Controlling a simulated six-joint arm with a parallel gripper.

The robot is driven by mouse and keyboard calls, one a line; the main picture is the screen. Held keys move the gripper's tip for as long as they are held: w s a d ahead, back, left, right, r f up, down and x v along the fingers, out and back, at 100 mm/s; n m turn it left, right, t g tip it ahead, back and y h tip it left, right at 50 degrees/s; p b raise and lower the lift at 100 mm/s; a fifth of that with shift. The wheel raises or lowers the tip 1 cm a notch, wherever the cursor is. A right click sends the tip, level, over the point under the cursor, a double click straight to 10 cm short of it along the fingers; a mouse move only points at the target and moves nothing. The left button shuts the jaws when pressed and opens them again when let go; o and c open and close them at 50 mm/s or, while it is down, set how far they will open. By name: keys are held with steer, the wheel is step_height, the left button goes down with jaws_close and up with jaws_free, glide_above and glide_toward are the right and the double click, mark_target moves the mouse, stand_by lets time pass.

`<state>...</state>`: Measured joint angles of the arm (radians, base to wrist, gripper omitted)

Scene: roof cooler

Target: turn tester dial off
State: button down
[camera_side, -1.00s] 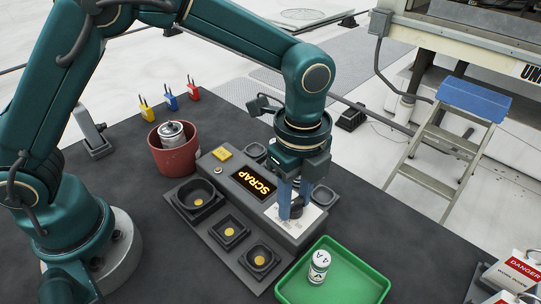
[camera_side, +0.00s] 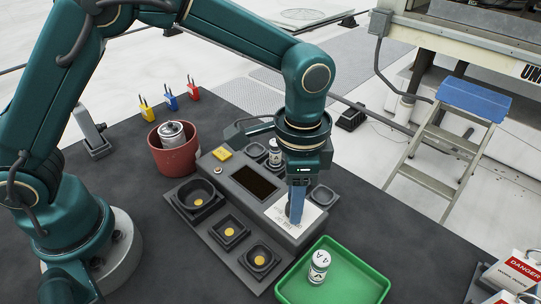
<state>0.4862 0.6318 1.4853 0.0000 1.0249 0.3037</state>
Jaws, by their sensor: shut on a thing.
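The tester (camera_side: 258,235) is a grey box on the dark bench top. Its display (camera_side: 257,182) is dark and shows no text. My gripper (camera_side: 297,213) points down at the white plate (camera_side: 278,214) on the tester's right part. It is shut on the tester dial (camera_side: 289,211), which is mostly hidden behind the fingers. The dial's pointer position cannot be read.
A green tray (camera_side: 350,277) holding a white cylinder marked 4 A (camera_side: 319,265) is close at the front right. A red bin (camera_side: 175,158) with a metal can stands at the back left. Another small cylinder (camera_side: 274,153) stands behind the display. Danger tags (camera_side: 519,272) are at the right.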

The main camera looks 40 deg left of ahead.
steer(key=shift+n, duration=1.1)
steer(key=c, duration=0.5)
jaws_free()
steer(key=shift+r, duration=2.65)
steer(key=shift+a, duration=0.1)
